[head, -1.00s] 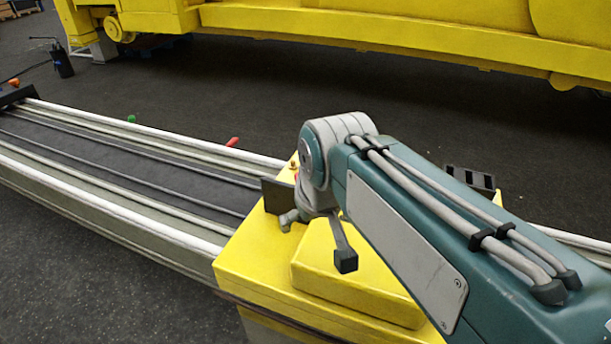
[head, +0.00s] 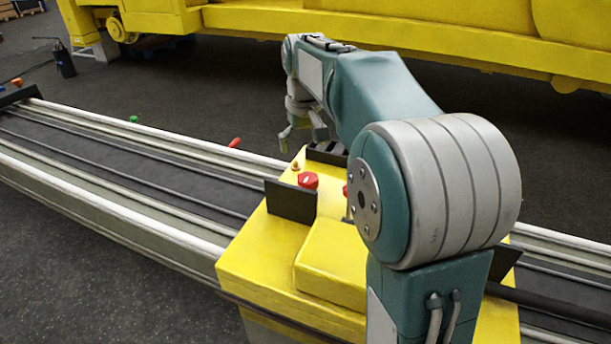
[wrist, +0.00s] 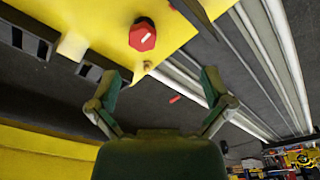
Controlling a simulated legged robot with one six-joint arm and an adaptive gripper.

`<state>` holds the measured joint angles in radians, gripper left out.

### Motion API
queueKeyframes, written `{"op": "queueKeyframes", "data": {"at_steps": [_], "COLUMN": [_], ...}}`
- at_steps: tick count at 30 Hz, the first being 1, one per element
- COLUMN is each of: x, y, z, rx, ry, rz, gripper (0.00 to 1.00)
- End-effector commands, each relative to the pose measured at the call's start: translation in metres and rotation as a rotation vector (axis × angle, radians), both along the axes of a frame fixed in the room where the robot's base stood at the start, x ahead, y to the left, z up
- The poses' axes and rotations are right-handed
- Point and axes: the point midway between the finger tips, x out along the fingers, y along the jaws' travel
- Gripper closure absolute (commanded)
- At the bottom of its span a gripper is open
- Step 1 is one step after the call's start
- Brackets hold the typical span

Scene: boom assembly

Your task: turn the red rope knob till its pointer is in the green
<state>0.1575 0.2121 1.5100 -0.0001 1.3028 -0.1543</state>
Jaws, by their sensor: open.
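A red knob (head: 308,180) stands on the yellow box behind a black plate in the head view. It also shows near the top of the wrist view (wrist: 143,35), with a pale pointer mark on its face. A second red part (head: 346,190) is mostly hidden by my arm; I cannot tell which of the two is the rope knob. No green zone is discernible. My gripper (head: 302,134) is beyond the box's far edge, apart from the knobs. In the wrist view its fingers (wrist: 160,94) are spread and empty, with the knob beyond the fingertips.
The yellow box (head: 260,250) sits across the long rails (head: 120,190). Black plates (head: 290,201) stand on its top. A small orange peg (head: 295,165) is near the red knob. A red handle (head: 234,142) and green knob (head: 133,119) are along the far rail.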

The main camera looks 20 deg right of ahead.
Motion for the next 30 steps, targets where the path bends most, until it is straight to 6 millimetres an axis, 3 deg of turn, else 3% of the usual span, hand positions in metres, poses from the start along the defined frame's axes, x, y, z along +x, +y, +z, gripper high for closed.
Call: {"op": "queueKeyframes", "data": {"at_steps": [6, 12, 20, 30], "x": [0.041, 0.064, 0.069, 0.068], "y": [-0.021, -0.036, -0.040, -0.039], "z": [-0.024, -0.043, -0.055, -0.115], "rx": [0.008, 0.016, 0.018, 0.019], "ry": [0.064, 0.105, 0.117, 0.120], "rz": [-0.002, -0.001, 0.000, 0.000], "gripper": [0.00, 0.00, 0.00, 0.00]}}
